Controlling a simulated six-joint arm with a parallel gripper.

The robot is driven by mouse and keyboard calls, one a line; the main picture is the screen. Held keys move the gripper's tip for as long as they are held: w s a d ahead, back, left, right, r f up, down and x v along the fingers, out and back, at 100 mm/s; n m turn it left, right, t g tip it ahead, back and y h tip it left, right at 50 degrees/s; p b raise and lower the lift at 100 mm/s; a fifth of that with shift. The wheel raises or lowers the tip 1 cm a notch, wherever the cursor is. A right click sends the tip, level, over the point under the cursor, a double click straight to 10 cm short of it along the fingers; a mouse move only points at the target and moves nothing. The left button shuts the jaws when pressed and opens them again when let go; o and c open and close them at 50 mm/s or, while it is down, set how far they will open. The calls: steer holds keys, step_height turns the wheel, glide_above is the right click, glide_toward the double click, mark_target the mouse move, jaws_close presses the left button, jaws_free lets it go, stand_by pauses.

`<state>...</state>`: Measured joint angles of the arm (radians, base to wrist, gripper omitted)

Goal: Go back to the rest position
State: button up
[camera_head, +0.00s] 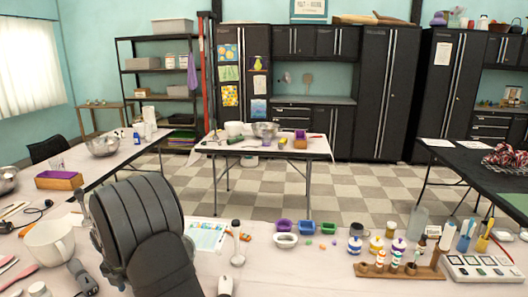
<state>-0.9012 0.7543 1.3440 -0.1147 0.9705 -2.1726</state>
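A large dark grey link of my arm stands in the front left of the head view and covers part of the near table. My gripper is not in view; the arm's end is out of frame or hidden. The task names no object.
The near table (300,275) holds a white pitcher (50,242), a printed card (206,236), a purple tray (284,225), a wooden rack (400,271) with small bottles, and a white device (480,267) at right. Further tables stand left, centre and right. Checkered floor lies between.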

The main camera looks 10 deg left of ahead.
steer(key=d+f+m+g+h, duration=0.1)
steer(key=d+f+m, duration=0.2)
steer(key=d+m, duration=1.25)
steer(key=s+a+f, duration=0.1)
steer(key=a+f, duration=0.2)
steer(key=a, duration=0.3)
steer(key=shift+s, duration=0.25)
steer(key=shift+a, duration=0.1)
